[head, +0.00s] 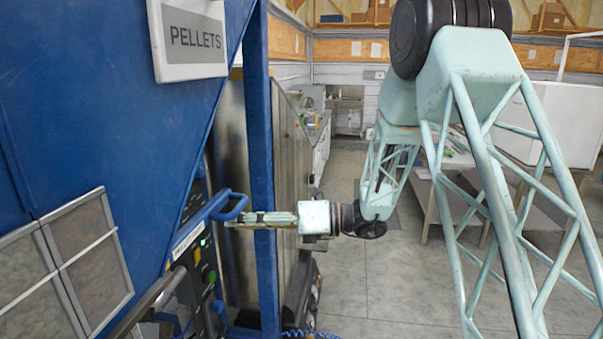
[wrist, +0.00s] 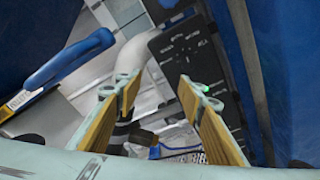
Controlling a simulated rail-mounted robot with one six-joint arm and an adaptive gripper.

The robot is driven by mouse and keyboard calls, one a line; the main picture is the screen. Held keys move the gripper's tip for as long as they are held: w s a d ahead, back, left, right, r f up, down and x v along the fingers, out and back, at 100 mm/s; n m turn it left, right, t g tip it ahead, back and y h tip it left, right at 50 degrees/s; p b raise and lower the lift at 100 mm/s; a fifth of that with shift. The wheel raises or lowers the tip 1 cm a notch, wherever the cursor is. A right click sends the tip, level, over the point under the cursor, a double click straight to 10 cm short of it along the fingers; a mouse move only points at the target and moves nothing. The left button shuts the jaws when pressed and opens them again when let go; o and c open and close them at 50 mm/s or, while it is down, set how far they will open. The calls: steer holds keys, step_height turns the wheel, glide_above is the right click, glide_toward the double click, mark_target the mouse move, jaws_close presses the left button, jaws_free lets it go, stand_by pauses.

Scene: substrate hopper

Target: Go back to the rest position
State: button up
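My gripper (head: 240,219) points left in the head view, in front of a blue upright post, with its tips close to a blue handle (head: 228,207) on the hopper. In the wrist view its two tan-padded fingers (wrist: 158,88) stand apart with nothing held between them. The blue handle also shows in the wrist view (wrist: 68,68), to the left of the fingers and outside them. The blue hopper (head: 90,120) fills the left of the head view. Whether the fingertips touch the handle cannot be told.
The blue post (head: 260,110) stands right behind my gripper. A dark panel (wrist: 185,50) with a green light is beyond the fingers. A PELLETS sign (head: 192,55) hangs on the hopper. A bench (head: 430,195) stands at the right; open floor (head: 360,285) lies between.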

steer(key=s+d+r+n+g+h+b, duration=0.15)
steer(key=s+d+n, duration=0.3)
steer(key=s, duration=0.45)
steer(key=s+d+r+n+g+h, duration=0.1)
steer(key=s+d+r+n+h, duration=0.15)
steer(key=s+n, duration=0.45)
steer(key=s+d+r+n+g+h, duration=0.1)
steer(key=s+d+r+n+h, duration=0.2)
steer(key=s, duration=0.9)
steer(key=s+d+n+t+h+b, duration=0.1)
steer(key=s+d+n+t+h, duration=0.1)
steer(key=s+d, duration=0.4)
steer(key=s+d+f+n+t+h, duration=0.1)
steer(key=s+d+n+h, duration=0.3)
steer(key=d, duration=0.8)
steer(key=s+d+f+n+t+h+b, duration=0.1)
steer(key=s+d+n+t+h, duration=0.2)
steer(key=s+d, duration=0.4)
steer(key=shift+s+d+f+n+h+b, duration=0.2)
steer(key=shift+s+d+n+h+b, duration=0.25)
steer(key=shift+d+n, duration=0.9)
steer(key=shift+w, duration=0.1)
